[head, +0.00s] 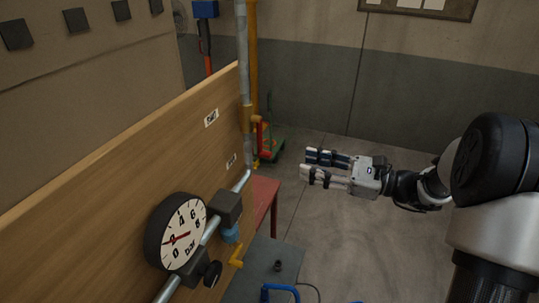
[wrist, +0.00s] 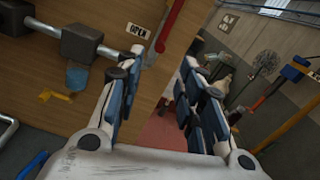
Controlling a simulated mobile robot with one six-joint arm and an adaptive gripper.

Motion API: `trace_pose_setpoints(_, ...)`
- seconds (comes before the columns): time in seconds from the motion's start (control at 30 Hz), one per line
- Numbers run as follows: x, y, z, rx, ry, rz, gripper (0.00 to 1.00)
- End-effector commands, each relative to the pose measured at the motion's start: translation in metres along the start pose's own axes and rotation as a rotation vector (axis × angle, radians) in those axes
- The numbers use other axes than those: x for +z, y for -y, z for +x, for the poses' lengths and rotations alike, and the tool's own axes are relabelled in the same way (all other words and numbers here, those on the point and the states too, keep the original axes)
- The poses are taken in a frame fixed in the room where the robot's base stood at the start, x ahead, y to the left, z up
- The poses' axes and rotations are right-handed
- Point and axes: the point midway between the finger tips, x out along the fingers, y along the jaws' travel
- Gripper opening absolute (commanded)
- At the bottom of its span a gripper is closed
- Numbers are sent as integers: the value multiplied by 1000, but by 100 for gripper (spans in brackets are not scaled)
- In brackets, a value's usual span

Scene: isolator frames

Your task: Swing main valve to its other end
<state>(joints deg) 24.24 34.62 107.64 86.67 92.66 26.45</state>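The main valve appears to be the brass-coloured body (head: 247,118) on the vertical pipe at the board's far edge. Its red lever (head: 262,138) hangs beside the pipe; in the wrist view the red lever (wrist: 172,27) runs at a slant near the top centre. An "OPEN" label (wrist: 136,30) is on the board beside it, and a "SHUT" label (head: 211,118) shows higher in the head view. My gripper (head: 306,166) is open and empty, to the right of the lever and apart from it. Its spread fingers also show in the wrist view (wrist: 160,72).
A wooden board carries a gauge (head: 175,232), a pipe with a dark block (head: 229,207), a blue bowl (head: 230,235) and a yellow handle (head: 236,258). The floor (head: 340,240) below my gripper is clear.

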Motion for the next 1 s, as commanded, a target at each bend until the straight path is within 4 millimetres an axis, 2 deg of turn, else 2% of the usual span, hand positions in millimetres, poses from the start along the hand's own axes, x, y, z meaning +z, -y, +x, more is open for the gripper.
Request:
trace_pose_setpoints(0.03, 0, -1, 13, 5, 2, 0, 35)
trace_pose_setpoints(0.3, 0, -1, 71, 5, 0, 0, 35)
trace_pose_setpoints(0.5, 0, -1, 102, 3, 0, -1, 35)
trace_pose_setpoints(0.7, 0, 0, 114, 1, -1, -1, 35)
trace_pose_setpoints(1.0, 0, 0, 115, 0, -1, -1, 33)
